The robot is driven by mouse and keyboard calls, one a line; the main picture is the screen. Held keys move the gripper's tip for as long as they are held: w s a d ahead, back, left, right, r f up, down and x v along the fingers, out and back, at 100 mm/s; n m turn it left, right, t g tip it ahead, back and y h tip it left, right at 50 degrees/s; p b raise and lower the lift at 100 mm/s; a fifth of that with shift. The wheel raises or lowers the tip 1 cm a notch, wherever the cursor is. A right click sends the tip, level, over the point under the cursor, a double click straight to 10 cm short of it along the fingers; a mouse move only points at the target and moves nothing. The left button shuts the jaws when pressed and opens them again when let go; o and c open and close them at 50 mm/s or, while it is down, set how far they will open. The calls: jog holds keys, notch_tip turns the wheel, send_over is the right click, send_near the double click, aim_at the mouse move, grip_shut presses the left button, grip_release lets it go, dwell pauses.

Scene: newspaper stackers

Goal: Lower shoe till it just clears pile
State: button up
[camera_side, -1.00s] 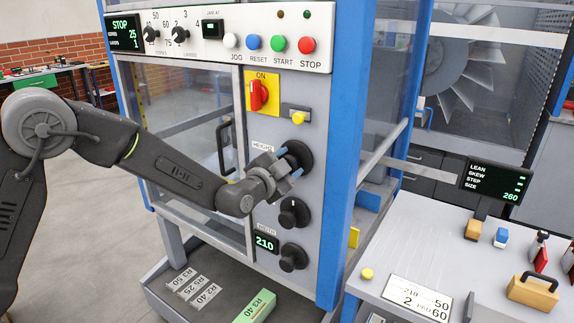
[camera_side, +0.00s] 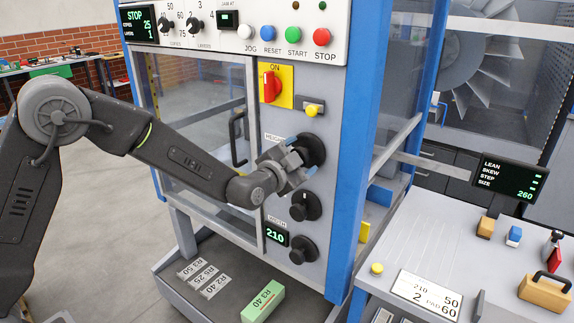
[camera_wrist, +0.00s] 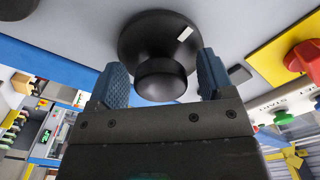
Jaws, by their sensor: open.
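The black height knob (camera_side: 311,149) is on the grey control panel, beside a label that reads HEIGHT. In the wrist view the knob (camera_wrist: 158,38) shows a wide round base with a white mark and a smaller hub in front. My gripper (camera_side: 300,155) is at this knob. In the wrist view its two blue-grey fingertips (camera_wrist: 162,80) are apart, one on each side of the hub, with gaps visible. Whether either finger touches the wide base I cannot tell. The shoe and the pile cannot be made out in these views.
Below are another black knob (camera_side: 305,206), a display reading 210 (camera_side: 276,234) and the width knob (camera_side: 304,250). A red switch (camera_side: 271,87) and a yellow button (camera_side: 312,109) are above. A blue post (camera_side: 352,170) stands right of the panel.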

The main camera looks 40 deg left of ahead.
jog(key=s, duration=1.3)
jog(key=shift+s, duration=0.25)
jog(key=shift+r, duration=0.1)
jog(key=s+a+n+g, duration=0.2)
jog(key=s+n+g, duration=0.1)
jog(key=s, duration=0.5)
jog(key=s+a+r+n+g, duration=0.1)
jog(key=s+a+n+g, duration=0.2)
jog(key=s+g, duration=0.2)
jog(key=s+a+r+n+g, duration=0.1)
jog(key=s+a+n+g, duration=0.1)
jog(key=s, duration=0.9)
jog(key=shift+s+a+n+g, duration=0.25)
jog(key=shift+s+n+g, duration=0.2)
jog(key=shift+g, duration=0.75)
jog(key=shift+w+r, duration=0.1)
